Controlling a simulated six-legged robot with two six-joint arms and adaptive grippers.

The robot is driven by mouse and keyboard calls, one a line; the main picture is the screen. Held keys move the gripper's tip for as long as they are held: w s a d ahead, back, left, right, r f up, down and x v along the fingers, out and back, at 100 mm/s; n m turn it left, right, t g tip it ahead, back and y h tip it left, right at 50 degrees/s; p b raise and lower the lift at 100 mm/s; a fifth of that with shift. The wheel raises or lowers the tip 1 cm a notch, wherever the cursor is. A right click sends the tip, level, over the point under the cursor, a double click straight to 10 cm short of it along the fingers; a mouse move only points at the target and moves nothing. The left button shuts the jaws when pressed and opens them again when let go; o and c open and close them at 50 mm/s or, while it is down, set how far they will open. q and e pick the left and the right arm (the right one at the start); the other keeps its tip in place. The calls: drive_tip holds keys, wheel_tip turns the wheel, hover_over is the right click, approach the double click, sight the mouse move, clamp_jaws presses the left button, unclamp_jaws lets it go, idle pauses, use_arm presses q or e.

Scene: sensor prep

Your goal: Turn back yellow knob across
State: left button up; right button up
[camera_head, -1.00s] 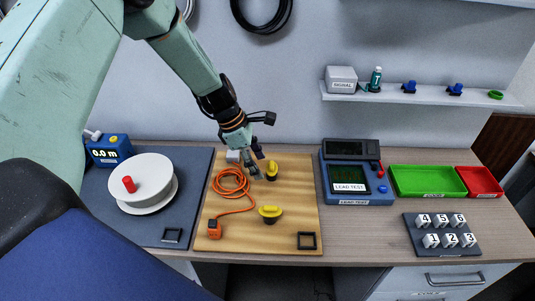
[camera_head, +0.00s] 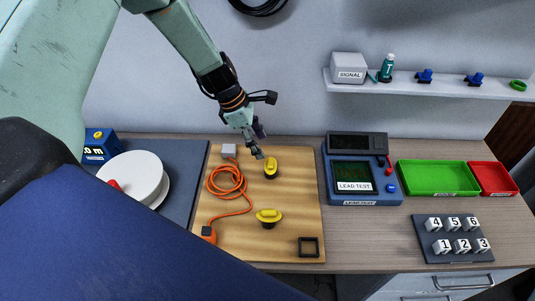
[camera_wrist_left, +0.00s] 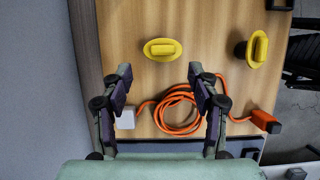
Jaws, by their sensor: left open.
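The back yellow knob (camera_head: 270,168) stands on the wooden board (camera_head: 290,190), its grip running roughly front to back. It also shows in the left wrist view (camera_wrist_left: 162,49), its grip lying left-right there. The front yellow knob (camera_head: 268,217) has its grip across the board; it is at the upper right in the wrist view (camera_wrist_left: 257,50). My left gripper (camera_head: 256,146) is open and empty, above and just behind the back knob. In the wrist view its spread fingers (camera_wrist_left: 162,78) are below the back knob, apart from it. My right gripper is not in view.
An orange cable (camera_head: 226,181) lies coiled left of the knobs, with a pale block (camera_head: 229,150) behind it. A black square frame (camera_head: 309,247) is at the board's front right. The lead test box (camera_head: 361,199) stands right of the board. A wall rises behind.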

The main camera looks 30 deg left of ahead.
sight(270, 161)
use_arm(q)
drive_tip(key=x, duration=0.3)
drive_tip(key=b+x, duration=0.1)
drive_tip(key=x, duration=0.1)
drive_tip(key=shift+s+d+f, duration=0.1)
drive_tip(key=shift+s+f, duration=0.2)
drive_tip(key=shift+f, duration=0.1)
drive_tip(key=shift+w+d+f, duration=0.2)
drive_tip(key=shift+w+f, duration=0.1)
drive_tip(key=shift+f, duration=0.05)
drive_tip(key=shift+s+r, duration=0.25)
drive_tip(key=shift+s, duration=0.1)
drive_tip(key=shift+c, duration=1.2)
drive_tip(key=shift+w, duration=0.25)
drive_tip(key=c, duration=0.9)
